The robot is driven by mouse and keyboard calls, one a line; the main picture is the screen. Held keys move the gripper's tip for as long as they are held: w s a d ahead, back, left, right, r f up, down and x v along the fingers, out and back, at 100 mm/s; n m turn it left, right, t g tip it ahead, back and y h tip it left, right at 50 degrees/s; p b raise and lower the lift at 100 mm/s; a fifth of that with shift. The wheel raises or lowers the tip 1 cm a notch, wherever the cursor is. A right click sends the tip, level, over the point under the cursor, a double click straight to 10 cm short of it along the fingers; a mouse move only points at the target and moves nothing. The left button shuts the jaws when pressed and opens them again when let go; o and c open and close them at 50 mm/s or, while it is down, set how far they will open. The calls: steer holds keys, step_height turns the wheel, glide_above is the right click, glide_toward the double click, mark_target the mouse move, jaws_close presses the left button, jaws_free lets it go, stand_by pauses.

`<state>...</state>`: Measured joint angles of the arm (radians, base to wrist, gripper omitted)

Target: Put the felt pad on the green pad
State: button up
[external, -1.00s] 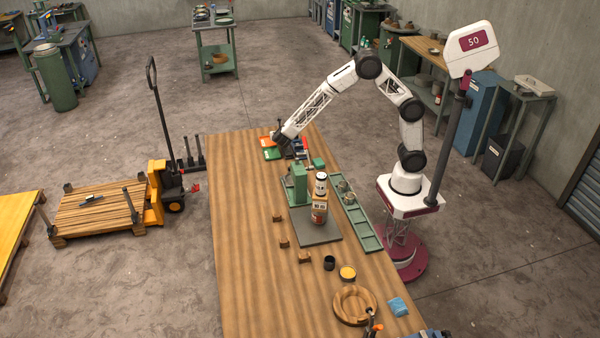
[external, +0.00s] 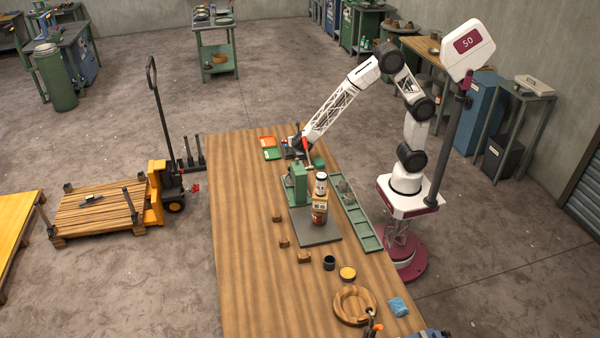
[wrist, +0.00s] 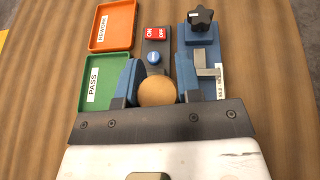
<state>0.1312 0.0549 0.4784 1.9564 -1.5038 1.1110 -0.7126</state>
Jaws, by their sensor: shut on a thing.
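My gripper (wrist: 157,85) is shut on a round tan piece (wrist: 157,93), held between its two blue fingers in the wrist view. I cannot tell from its looks whether this piece is the felt pad. In the external view my gripper (external: 297,144) is low over the far end of the table, and the held piece is too small to make out. A flat green tray marked PASS (wrist: 90,100) lies left of my gripper; it also shows in the external view (external: 271,154). A small green block (external: 318,163) sits right of my gripper. I cannot tell which is the green pad.
An orange REWORK tray (wrist: 113,22) lies beyond the green one. A red ON/OFF switch (wrist: 156,33) and a fixture with a black star knob (wrist: 200,18) stand ahead. A green press (external: 298,185) stands nearer the camera. The table's left side is mostly clear.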

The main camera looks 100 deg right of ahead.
steer(key=s+a, duration=0.5)
steer(key=s, duration=0.4)
steer(key=s+a+n+t, duration=0.1)
steer(key=s+a, duration=0.5)
steer(key=s, duration=0.3)
steer(key=s+a, duration=0.5)
steer(key=s, duration=0.4)
steer(key=shift+a+r+t, duration=0.15)
steer(key=shift+r+t, duration=0.15)
steer(key=shift+r, duration=0.05)
glide_above(317, 160)
steer(key=shift+s+d+f, duration=0.15)
steer(key=shift+d+f, duration=0.05)
steer(key=shift+f, duration=0.55)
steer(key=shift+f, duration=1.75)
steer(key=shift+f, duration=0.15)
